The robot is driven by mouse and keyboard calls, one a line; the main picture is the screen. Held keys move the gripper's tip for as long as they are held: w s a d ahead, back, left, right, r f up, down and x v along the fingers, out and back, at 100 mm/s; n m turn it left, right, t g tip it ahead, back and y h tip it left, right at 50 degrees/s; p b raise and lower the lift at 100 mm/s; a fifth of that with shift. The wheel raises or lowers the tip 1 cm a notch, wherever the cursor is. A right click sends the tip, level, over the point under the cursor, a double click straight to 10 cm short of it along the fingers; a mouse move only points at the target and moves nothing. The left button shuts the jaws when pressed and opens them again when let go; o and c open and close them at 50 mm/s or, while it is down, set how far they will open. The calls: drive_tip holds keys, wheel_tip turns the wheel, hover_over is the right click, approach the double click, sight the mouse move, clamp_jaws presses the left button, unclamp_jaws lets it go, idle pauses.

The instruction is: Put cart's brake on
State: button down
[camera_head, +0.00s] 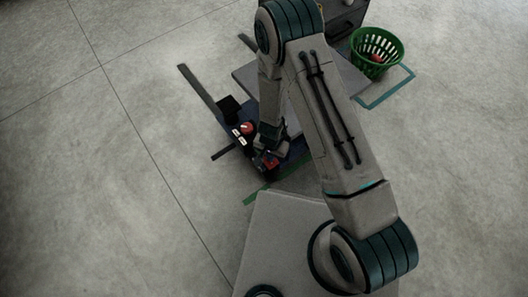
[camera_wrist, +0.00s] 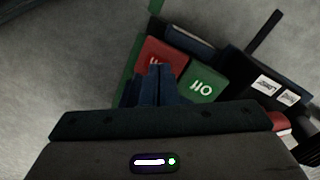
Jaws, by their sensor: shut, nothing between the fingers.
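The cart (camera_head: 245,77) has a flat grey deck, mostly behind my arm in the head view. At its near end is a dark blue panel with a red pedal (camera_wrist: 165,57) and a green pedal (camera_wrist: 201,84) side by side, both lettered; the lettering is hard to read. My gripper (camera_wrist: 158,70) is shut and empty. Its fingertips are over the lower part of the red pedal, close to the green one; I cannot tell whether they touch. In the head view my gripper (camera_head: 264,155) is low at the panel, beside the red pedal (camera_head: 270,162).
Black parts with white labels (camera_wrist: 264,84) lie right of the pedals. A red knob (camera_head: 247,127) is on the panel. A dark bar (camera_head: 200,88) sticks out to the upper left. A green basket (camera_head: 376,52) holds something red. The floor at left is clear.

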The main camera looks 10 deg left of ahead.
wheel_tip(320, 180, up, 7)
drive_tip(key=p, duration=0.5)
drive_tip(key=shift+f, duration=0.2)
drive_tip(key=shift+r, duration=0.1)
drive_tip(key=w+d+r+y+p, duration=0.15)
drive_tip(key=r+p, duration=0.35)
drive_tip(key=r, duration=0.8)
drive_tip(key=w+d+r+n+t+p, duration=0.15)
drive_tip(key=r+p, duration=0.35)
drive_tip(key=r, duration=0.7)
drive_tip(key=w+d+r+g+y+p, duration=0.15)
drive_tip(key=r+p, duration=0.25)
drive_tip(key=r, duration=0.9)
drive_tip(key=s+d+r+t+h+p, duration=0.1)
drive_tip(key=s+d+r+p, duration=0.3)
drive_tip(key=r, duration=0.7)
drive_tip(key=s+d+r+t+h+p, duration=0.1)
drive_tip(key=s+d+r+p, duration=0.3)
drive_tip(key=d+r+p, duration=0.3)
drive_tip(key=s+d+r+h+p, duration=0.1)
drive_tip(key=s+d+r+p, duration=0.3)
drive_tip(key=r, duration=1.3)
drive_tip(key=d+p, duration=0.2)
drive_tip(key=d, duration=0.1)
drive_tip(key=shift+r+t, duration=0.2)
drive_tip(key=shift+t, duration=0.2)
drive_tip(key=shift+d+n, duration=0.15)
drive_tip(key=shift+n, duration=0.1)
